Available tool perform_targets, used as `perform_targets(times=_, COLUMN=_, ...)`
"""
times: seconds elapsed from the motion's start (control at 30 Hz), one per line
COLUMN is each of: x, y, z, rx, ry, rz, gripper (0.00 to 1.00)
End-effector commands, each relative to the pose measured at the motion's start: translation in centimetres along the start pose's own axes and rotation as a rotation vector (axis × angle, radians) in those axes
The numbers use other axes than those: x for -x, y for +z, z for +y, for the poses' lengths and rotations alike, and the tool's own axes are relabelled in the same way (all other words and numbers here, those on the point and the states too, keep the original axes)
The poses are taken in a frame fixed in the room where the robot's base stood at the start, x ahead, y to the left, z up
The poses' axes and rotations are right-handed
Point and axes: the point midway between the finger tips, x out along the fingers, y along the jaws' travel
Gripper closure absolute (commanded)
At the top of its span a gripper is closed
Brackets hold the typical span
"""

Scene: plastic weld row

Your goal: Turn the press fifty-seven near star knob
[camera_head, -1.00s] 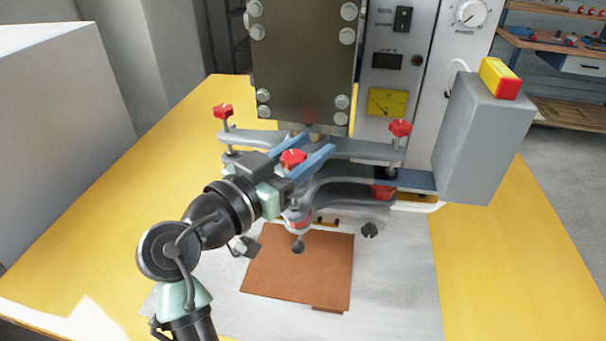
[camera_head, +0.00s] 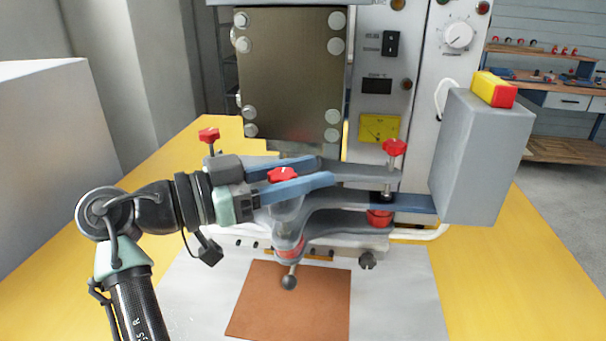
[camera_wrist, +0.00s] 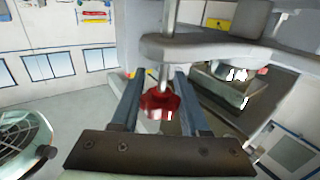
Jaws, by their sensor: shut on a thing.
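The near red star knob (camera_head: 283,175) sits on top of the press's front clamp arm, in the middle of the head view. My gripper (camera_head: 320,170) reaches in from the left, its two blue fingers on either side of this knob and shut on it. The fingertips extend past the knob to the right. In the wrist view the red knob (camera_wrist: 160,103) shows between the fingers, on a metal stem. The fingers hide part of its sides.
A grey box (camera_head: 478,155) with a yellow-red top stands right of the clamp. A brown sheet (camera_head: 295,305) lies below. The yellow table (camera_head: 500,270) is bare at right.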

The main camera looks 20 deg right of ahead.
Motion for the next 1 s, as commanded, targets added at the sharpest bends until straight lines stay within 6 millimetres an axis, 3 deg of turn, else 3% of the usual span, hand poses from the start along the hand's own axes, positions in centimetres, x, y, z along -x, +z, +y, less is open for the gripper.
perform_targets(times=0.27, x=0.0, y=0.0, z=0.0, rx=0.002, ry=0.001, rz=0.0, gripper=1.0)
perform_targets(times=0.3, x=0.0, y=0.0, z=0.0, rx=0.002, ry=0.001, rz=0.0, gripper=0.52)
perform_targets(times=0.43, x=0.0, y=0.0, z=0.0, rx=0.002, ry=0.0, rz=0.0, gripper=0.28)
perform_targets(times=0.77, x=0.1, y=0.0, z=0.0, rx=0.001, ry=-0.001, rz=0.0, gripper=0.26)
perform_targets(times=0.87, x=0.9, y=0.0, z=-0.1, rx=0.001, ry=-0.002, rz=-0.001, gripper=0.26)
perform_targets(times=1.0, x=3.4, y=-0.1, z=-0.1, rx=0.001, ry=-0.005, rz=0.001, gripper=0.26)
